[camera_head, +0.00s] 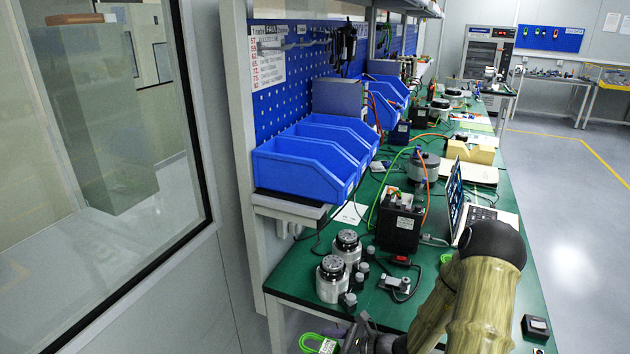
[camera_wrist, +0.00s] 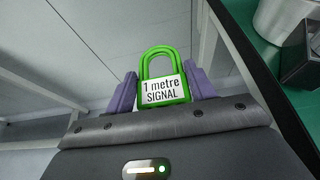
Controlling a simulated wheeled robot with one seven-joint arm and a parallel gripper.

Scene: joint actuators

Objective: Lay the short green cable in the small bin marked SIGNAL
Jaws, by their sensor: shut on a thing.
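My gripper (camera_wrist: 162,92) is shut on a coiled bright green cable (camera_wrist: 160,62), with a purple finger on each side of it. The cable's white tag reads "1 metre SIGNAL". In the head view the green cable (camera_head: 311,341) is at the bottom edge, off the front left corner of the bench, with my gripper (camera_head: 338,345) beside it. Blue bins (camera_head: 305,170) stand on a shelf at the bench's left side; no SIGNAL mark can be read on them. Another bright green piece (camera_head: 445,257) shows on the bench, partly hidden by my arm.
Silver round actuators (camera_head: 331,280) stand at the near left of the green bench (camera_head: 290,275). A black box (camera_head: 399,225) with wires, a red-switched lead (camera_head: 400,261) and a laptop (camera_head: 460,205) lie further back. A small black box (camera_head: 536,328) sits at the right edge.

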